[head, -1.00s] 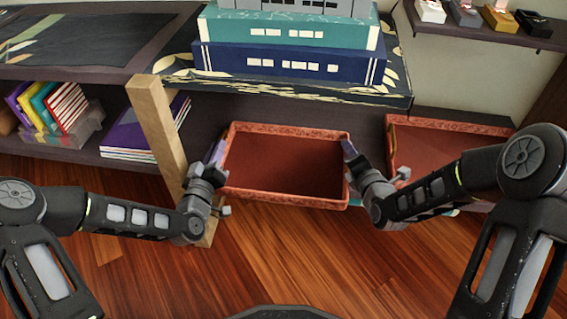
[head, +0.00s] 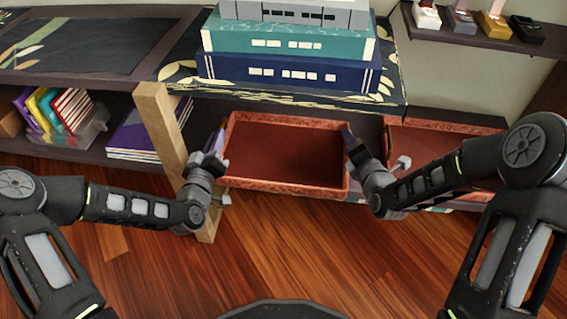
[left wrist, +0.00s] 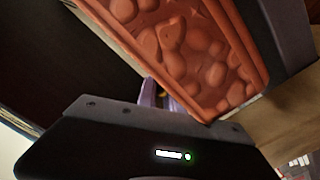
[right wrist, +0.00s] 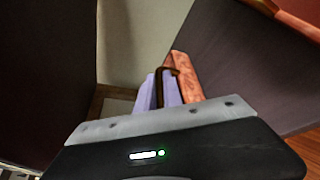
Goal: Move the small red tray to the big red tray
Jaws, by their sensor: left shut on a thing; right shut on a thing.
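The small red tray (head: 285,158), with a carved orange-red rim and dark red floor, is held level between my two grippers in front of the shelf. My left gripper (head: 214,140) is shut on its left side; the carved rim (left wrist: 185,50) fills much of the left wrist view. My right gripper (head: 348,138) is shut on its right side; in the right wrist view the pale fingers (right wrist: 168,90) close around a dark handle. The big red tray (head: 425,133) lies to the right on the lower shelf, partly hidden behind my right arm.
Large teal (head: 290,42) and blue (head: 290,74) books are stacked on the shelf above the held tray. A wooden post (head: 165,135) stands close to my left gripper. Small books (head: 65,108) sit on the lower left shelf. Small boxes (head: 462,20) stand on the upper right shelf.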

